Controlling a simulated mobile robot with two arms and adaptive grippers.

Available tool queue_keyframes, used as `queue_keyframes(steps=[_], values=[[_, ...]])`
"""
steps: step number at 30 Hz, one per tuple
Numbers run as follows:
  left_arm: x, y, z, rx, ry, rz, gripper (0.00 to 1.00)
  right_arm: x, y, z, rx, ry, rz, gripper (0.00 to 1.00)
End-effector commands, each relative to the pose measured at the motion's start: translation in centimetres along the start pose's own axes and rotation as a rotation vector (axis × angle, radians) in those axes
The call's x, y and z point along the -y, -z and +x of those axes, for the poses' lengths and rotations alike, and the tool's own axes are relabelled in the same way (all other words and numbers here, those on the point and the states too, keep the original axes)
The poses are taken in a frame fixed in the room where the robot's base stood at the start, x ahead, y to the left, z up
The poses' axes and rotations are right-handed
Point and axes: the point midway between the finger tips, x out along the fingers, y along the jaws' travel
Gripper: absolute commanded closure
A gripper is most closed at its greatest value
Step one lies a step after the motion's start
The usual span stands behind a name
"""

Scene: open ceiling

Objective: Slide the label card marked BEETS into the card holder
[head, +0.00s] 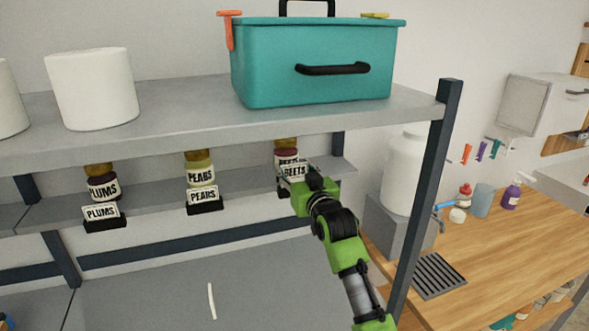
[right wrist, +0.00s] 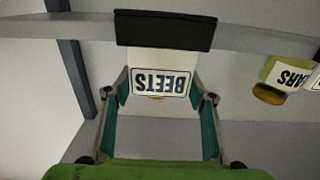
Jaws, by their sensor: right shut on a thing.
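The white BEETS card (head: 293,171) is at the shelf's front edge, in front of the BEETS jar (head: 287,145). My right gripper (head: 307,188) is shut on it. In the right wrist view the card (right wrist: 162,62) is upside down between the two teal fingers, its lettering toward me. Its lower edge meets the black card holder (right wrist: 165,30) in the picture. I cannot tell whether it is inside the slot. In the head view the holder is mostly hidden by the gripper. My left gripper is not in view.
Holders with PEARS (head: 204,196) and PLUMS (head: 100,212) cards stand left along the lower shelf, each below its jar. A teal bin (head: 310,62) sits on the upper shelf above. A dark post (head: 430,180) stands right of my arm.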

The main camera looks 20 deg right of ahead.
Motion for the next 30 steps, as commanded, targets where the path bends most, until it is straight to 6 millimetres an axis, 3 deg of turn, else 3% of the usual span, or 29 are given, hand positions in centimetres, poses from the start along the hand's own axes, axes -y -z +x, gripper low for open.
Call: queue_keyframes(steps=[30], values=[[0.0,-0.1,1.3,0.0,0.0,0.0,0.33,0.0,-2.6,0.0,0.0,0.0,0.0,0.64]])
